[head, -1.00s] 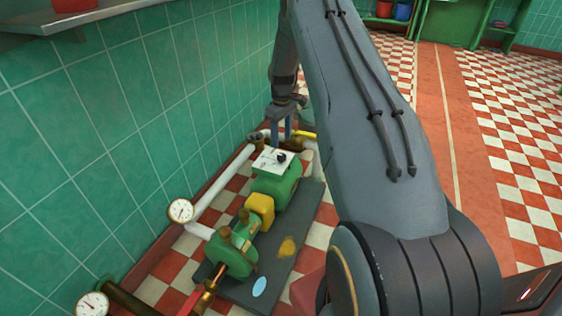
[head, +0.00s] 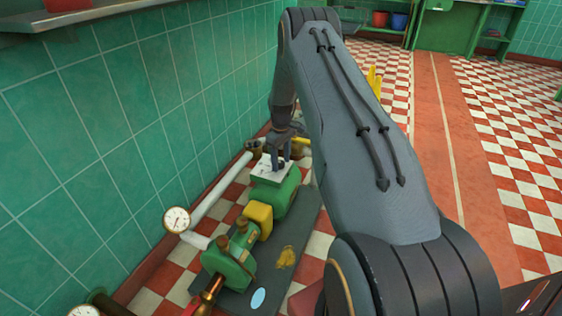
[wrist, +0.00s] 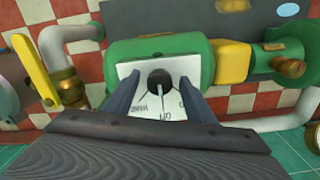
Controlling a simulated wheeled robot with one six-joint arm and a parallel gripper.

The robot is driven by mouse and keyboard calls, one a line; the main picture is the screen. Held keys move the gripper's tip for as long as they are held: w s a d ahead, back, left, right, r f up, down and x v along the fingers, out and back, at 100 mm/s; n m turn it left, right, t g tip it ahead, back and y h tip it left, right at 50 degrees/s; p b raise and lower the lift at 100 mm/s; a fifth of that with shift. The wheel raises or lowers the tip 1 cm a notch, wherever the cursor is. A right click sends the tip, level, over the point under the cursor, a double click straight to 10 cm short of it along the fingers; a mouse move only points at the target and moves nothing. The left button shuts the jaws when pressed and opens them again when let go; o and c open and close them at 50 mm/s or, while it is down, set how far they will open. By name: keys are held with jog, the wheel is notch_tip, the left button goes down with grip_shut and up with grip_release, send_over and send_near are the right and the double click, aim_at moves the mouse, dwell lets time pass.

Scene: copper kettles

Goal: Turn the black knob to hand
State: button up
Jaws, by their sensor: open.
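The black knob (wrist: 160,79) sits on a white dial plate (wrist: 147,100) with small dark lettering in the wrist view. A light line on the knob points down the picture, roughly toward the middle label; the lettering is too small to read surely. The plate (head: 264,174) lies on top of the green motor (head: 276,193) in the head view, where my gripper largely hides the knob. My gripper (wrist: 160,92) is open, with one finger on each side of the knob and a gap to it on both sides. It comes down from above at the plate in the head view (head: 277,161).
A yellow coupling (head: 259,214) and green pump (head: 230,262) share the dark base with the motor. White pipe (head: 220,187) and a gauge (head: 177,219) stand on the wall side. A yellow lever (wrist: 34,66) is left in the wrist view. Checkered floor lies open at right.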

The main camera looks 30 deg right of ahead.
jog(key=c, duration=1)
jog(key=shift+c, duration=0.2)
jog(key=shift+m, duration=0.4)
jog(key=m, duration=0.3)
jog(key=shift+a+r+m+p, duration=0.1)
jog(key=shift+m+p, duration=0.2)
jog(key=shift+a+m, duration=0.1)
jog(key=shift+m, duration=2.1)
jog(key=o, duration=1)
jog(key=shift+o, duration=0.2)
